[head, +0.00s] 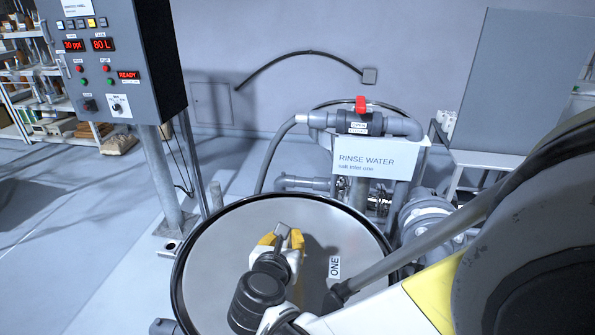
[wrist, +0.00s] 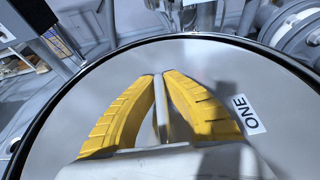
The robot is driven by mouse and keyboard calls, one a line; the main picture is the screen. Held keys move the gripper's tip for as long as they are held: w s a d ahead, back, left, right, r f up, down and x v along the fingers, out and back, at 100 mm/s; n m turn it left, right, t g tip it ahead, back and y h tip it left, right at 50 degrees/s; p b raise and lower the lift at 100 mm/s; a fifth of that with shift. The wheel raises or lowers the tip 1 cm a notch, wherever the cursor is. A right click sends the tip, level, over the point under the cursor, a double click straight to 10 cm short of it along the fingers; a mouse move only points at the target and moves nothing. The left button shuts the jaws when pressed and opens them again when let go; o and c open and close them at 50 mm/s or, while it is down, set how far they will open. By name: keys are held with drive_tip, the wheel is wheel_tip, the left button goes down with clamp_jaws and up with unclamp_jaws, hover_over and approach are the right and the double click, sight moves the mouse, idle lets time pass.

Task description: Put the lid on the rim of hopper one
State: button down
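The lid (head: 218,262) is a large round grey disc with a black edge and a white label reading ONE. It fills the lower middle of the head view and most of the wrist view (wrist: 75,110). My gripper (head: 284,238) is over the middle of the lid, its yellow fingers closed in on a grey upright handle (wrist: 159,108). The fingers appear to pinch it. The hopper under the lid is almost wholly hidden, so I cannot tell whether the lid touches its rim.
A control panel (head: 110,60) on posts is at the left, showing READY. Open floor lies at the left. My arm covers the lower right.

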drive_tip(key=shift+f, duration=0.1)
drive_tip(key=c, duration=1.5)
unclamp_jaws()
drive_tip(key=shift+c, duration=0.2)
